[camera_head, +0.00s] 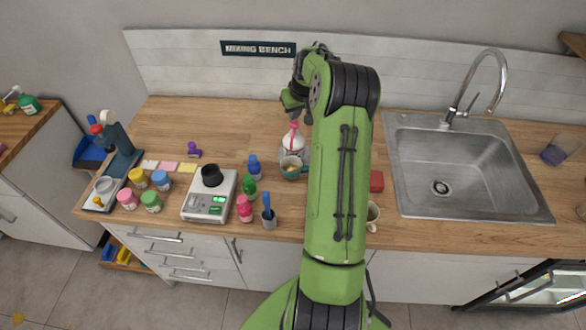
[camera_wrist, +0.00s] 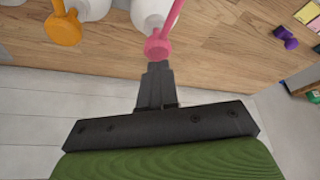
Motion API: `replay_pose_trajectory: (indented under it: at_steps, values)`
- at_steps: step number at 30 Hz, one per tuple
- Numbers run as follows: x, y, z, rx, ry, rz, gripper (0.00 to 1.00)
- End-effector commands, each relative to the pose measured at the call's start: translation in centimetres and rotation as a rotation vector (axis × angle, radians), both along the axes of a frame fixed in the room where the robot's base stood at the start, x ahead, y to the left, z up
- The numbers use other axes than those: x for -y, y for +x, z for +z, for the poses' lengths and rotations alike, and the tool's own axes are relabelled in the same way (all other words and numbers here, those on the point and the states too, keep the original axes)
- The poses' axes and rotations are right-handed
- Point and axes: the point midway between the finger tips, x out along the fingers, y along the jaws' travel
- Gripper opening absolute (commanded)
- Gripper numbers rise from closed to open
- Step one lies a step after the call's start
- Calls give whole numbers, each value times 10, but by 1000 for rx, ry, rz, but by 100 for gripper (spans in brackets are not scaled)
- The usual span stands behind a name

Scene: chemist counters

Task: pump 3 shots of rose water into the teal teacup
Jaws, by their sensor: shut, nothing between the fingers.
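A white bottle with a pink pump (camera_head: 292,148) stands on the counter, left of my arm. In the wrist view its pink pump head (camera_wrist: 157,46) is just beyond my fingertips; I cannot tell whether they touch. No label can be read. The teal teacup (camera_head: 291,170) stands upright directly in front of this bottle, with something pale inside. My gripper (camera_head: 292,108) is shut and empty, above the pink pump; its closed fingers also show in the wrist view (camera_wrist: 159,68).
A second white bottle with an orange pump (camera_wrist: 64,27) stands beside the pink one. A scale (camera_head: 208,207), several small coloured bottles and jars are to the left. A red block (camera_head: 376,181), a mug (camera_head: 373,215) and the sink (camera_head: 470,170) are to the right.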

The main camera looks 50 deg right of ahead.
Motion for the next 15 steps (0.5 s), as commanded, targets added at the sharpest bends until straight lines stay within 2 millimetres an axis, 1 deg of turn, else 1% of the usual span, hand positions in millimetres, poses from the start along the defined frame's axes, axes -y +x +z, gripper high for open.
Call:
replay_pose_trajectory:
  at_steps: [15]
  values:
    - [0, 0, -18, 0, 0, 0, 0]
